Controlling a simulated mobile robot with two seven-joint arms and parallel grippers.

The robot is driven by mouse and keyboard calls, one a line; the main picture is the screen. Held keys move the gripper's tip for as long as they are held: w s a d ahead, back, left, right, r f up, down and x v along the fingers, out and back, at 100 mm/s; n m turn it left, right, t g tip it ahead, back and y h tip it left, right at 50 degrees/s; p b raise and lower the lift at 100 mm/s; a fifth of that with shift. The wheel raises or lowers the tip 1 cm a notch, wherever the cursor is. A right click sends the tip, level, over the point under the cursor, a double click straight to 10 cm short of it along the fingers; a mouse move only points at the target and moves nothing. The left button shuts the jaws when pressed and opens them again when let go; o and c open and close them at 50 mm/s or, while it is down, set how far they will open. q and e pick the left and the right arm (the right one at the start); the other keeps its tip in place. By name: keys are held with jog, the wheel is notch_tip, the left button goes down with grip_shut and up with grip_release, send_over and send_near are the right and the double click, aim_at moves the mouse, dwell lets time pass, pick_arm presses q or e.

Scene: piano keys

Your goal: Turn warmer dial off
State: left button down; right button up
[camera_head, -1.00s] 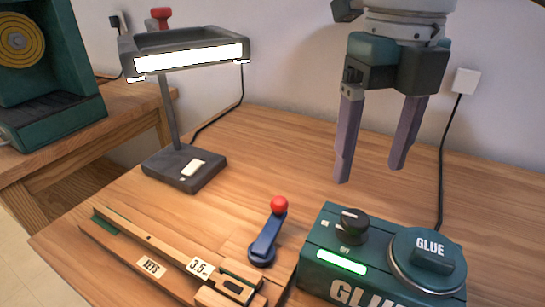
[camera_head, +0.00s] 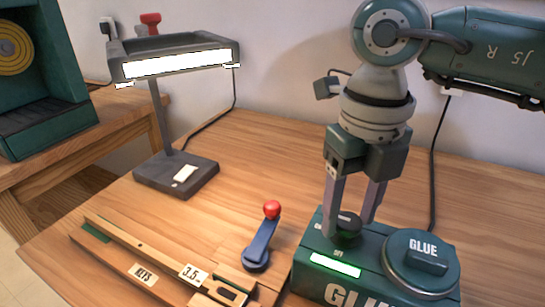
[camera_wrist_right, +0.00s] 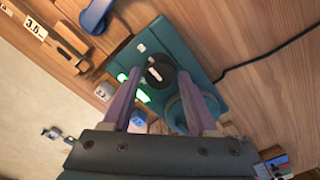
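The glue warmer (camera_head: 330,285) is a green box at the front right, with a lit green indicator bar (camera_head: 335,265) on its front. Its black dial (camera_head: 347,228) is on top at the left, partly hidden by a finger; it also shows in the right wrist view (camera_wrist_right: 160,70) with a pale pointer mark. My right gripper (camera_head: 348,228) is open, its two purple fingers reaching down on either side of the dial. In the right wrist view the dial shows between and beyond the fingertips; I cannot tell whether they touch it. My left gripper is not in view.
A round glue pot lid (camera_head: 424,258) stands on the warmer right of the dial. A blue lever with a red knob (camera_head: 260,240) and a wooden key jig (camera_head: 150,262) lie to the left. A lit lamp (camera_head: 178,172) stands behind. The table's back middle is clear.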

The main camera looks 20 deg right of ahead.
grip_shut()
